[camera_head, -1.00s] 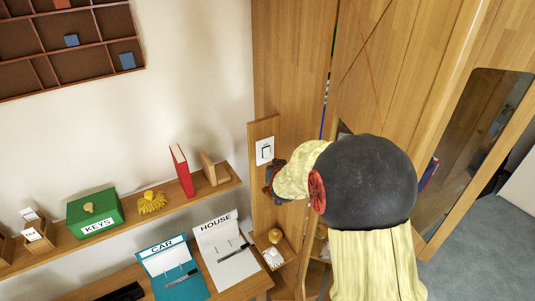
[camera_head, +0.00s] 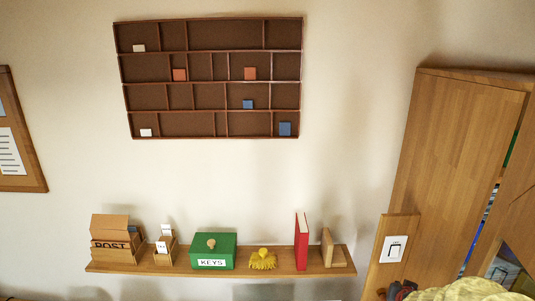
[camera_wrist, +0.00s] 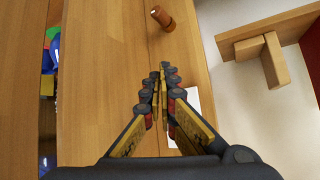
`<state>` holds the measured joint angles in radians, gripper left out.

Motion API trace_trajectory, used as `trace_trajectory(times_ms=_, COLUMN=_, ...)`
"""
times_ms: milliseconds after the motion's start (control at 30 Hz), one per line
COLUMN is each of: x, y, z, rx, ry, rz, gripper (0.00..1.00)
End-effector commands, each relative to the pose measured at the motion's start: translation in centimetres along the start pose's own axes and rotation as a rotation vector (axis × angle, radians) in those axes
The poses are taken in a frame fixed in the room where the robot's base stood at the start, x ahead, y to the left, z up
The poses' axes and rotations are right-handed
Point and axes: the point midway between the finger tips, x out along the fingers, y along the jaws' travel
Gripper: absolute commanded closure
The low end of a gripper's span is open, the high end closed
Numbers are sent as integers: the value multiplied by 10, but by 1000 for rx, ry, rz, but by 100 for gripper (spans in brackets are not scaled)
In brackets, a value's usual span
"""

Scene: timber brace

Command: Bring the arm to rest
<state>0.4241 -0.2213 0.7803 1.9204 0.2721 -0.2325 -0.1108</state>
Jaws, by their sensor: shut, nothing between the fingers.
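My gripper (camera_wrist: 163,70) is shut and empty in the wrist view. Its two dark fingers with yellow pads meet in front of a wooden panel (camera_wrist: 105,90). A white switch plate (camera_wrist: 192,100) shows partly behind the right finger. In the head view only a bit of my yellow-covered arm shows at the bottom right edge. A dark part of my gripper (camera_head: 393,292) shows just below the light switch (camera_head: 393,249), mostly cut off by the frame.
A wall shelf (camera_head: 222,268) holds a post box (camera_head: 115,240), a green keys box (camera_head: 213,251), a yellow object (camera_head: 262,259), a red book (camera_head: 301,241) and a wooden bookend (camera_head: 331,248). A brown knob (camera_wrist: 162,18) is beyond the fingers. A wooden cabinet (camera_head: 450,160) stands right.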

Motion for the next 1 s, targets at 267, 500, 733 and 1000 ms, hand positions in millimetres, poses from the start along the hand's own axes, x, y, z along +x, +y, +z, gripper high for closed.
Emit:
trace_trajectory(times_ms=267, x=-65, y=-21, z=109, rx=-64, ry=-387, rz=-68, gripper=100)
trace_trajectory(times_ms=500, x=-142, y=-40, z=188, rx=-195, ry=-576, rz=-122, gripper=100)
trace_trajectory(times_ms=733, x=-193, y=-41, z=248, rx=-319, ry=-627, rz=-153, gripper=100)
trace_trajectory(times_ms=1000, x=-216, y=-45, z=296, rx=-433, ry=-533, rz=-214, gripper=100)
